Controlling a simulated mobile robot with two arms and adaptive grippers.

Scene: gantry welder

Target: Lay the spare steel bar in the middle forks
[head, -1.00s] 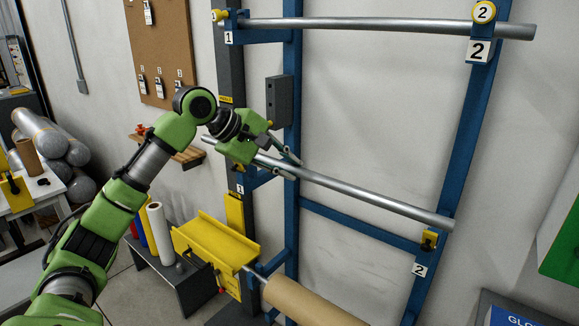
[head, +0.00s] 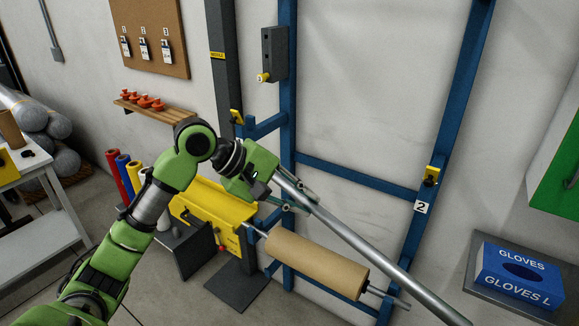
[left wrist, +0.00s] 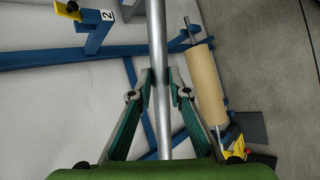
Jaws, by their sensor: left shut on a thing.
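The spare steel bar (head: 345,232) is a long grey metal rod. My left gripper (head: 303,198) is shut on it in front of the blue rack. From the gripper the bar slants down to the right and out of the head view's lower edge; its other end is hidden by the gripper. In the left wrist view the bar (left wrist: 159,120) runs lengthwise between the fingers (left wrist: 161,84). The middle forks are yellow-tipped and empty: the left one (head: 237,117) and the right one (head: 431,175), above label 2. The bar is apart from both. My right gripper is not in view.
A brown paper roll (head: 315,262) sits low on the rack, below the bar, beside a yellow trough (head: 215,205). A blue glove box (head: 520,275) stands at lower right, under a green cabinet (head: 556,165). A grey box (head: 274,53) is mounted on the rack above.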

